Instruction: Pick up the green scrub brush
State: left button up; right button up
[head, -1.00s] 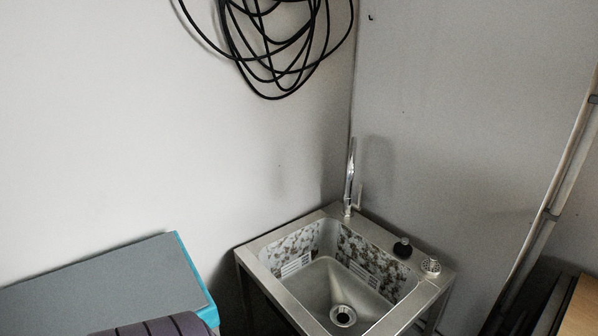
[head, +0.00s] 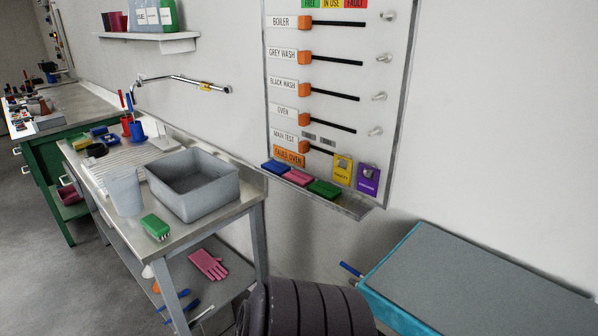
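The green scrub brush (head: 155,225) lies in the head view on the front right of a steel worktable (head: 185,237), its pale bristled side showing toward me. It sits just in front of a grey basin (head: 192,184) and beside a translucent grey beaker (head: 124,192). Neither of my grippers is in view, and nothing touches the brush.
Pink gloves (head: 209,264) and blue-handled tools lie on the lower shelf. Cups and brushes stand at the table's back. A wall board (head: 335,90) has a ledge with coloured blocks. A teal-edged grey bench (head: 460,275) is at right. Floor at left is open.

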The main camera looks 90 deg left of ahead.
aim_at(157, 228)
jog(key=u, duration=3.75)
jog(key=z, duration=3.95)
jog(key=u, duration=3.95)
